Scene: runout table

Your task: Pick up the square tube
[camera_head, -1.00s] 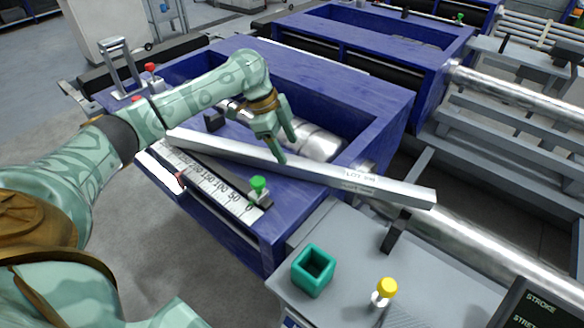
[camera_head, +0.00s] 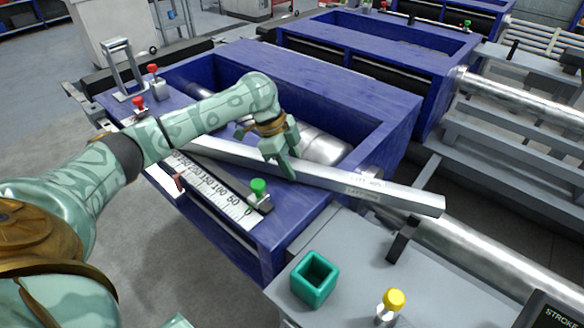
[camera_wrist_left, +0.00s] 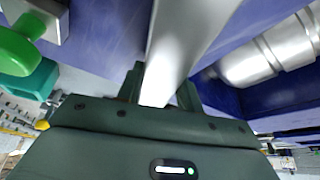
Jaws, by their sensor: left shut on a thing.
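The square tube (camera_head: 338,181) is a long silver-grey bar with lettering near its right end. It lies diagonally in the picture across the blue bench (camera_head: 345,48). My left gripper (camera_head: 284,168) is shut on the tube near its middle, coming from above. In the left wrist view the tube (camera_wrist_left: 188,40) runs up from between the two fingers (camera_wrist_left: 162,88). The tube's left part is partly hidden behind my left arm. I cannot tell whether the tube touches the bench or is raised.
A ruler scale (camera_head: 215,188) and a green-knobbed clamp (camera_head: 259,190) are close below the tube. A silver cylinder (camera_head: 322,148) lies in the bench recess. A teal square cup (camera_head: 314,279) and a yellow-capped post (camera_head: 392,302) stand on the grey table at front.

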